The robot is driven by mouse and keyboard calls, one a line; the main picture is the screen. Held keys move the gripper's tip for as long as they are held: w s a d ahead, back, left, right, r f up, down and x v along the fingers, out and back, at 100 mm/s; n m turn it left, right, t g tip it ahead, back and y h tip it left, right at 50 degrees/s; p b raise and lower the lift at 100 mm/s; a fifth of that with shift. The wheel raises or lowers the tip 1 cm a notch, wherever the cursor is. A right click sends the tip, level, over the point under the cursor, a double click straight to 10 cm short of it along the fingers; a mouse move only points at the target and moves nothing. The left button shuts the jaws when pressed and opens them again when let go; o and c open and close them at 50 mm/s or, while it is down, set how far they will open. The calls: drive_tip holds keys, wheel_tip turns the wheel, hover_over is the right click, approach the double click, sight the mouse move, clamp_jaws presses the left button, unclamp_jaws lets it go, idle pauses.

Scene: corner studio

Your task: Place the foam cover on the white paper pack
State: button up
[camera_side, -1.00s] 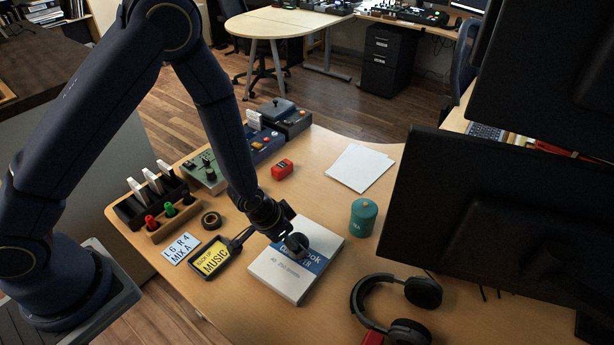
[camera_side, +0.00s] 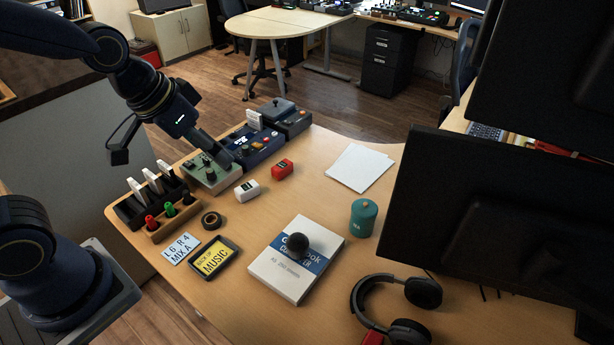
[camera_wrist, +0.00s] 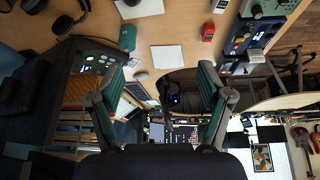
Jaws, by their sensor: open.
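The foam cover is a small round black ball (camera_side: 298,244) resting on top of the white paper pack (camera_side: 283,275), toward its far side on the blue printed band. The pack lies flat on the wooden desk and also shows cut off at the top edge of the wrist view (camera_wrist: 145,9). My gripper (camera_side: 222,158) is raised at the left, over the grey-green control box, well away from the pack. In the wrist view my gripper (camera_wrist: 163,72) has its fingers spread wide with nothing between them.
A teal can (camera_side: 363,217) stands right of the pack, and headphones (camera_side: 395,305) lie in front of it. A display device (camera_side: 214,258), black tape roll (camera_side: 211,220), white box (camera_side: 247,190) and red box (camera_side: 282,170) are to the left. A large monitor (camera_side: 490,235) blocks the right side.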

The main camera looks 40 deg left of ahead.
drive_tip(key=s+a+r+n+y, duration=0.1)
drive_tip(key=s+a+r, duration=0.2)
drive_tip(key=s+r, duration=0.2)
drive_tip(key=s, duration=0.3)
drive_tip(key=shift+s+a+r, duration=0.15)
drive_tip(key=shift+a+r, duration=0.15)
drive_tip(key=shift+a, duration=0.1)
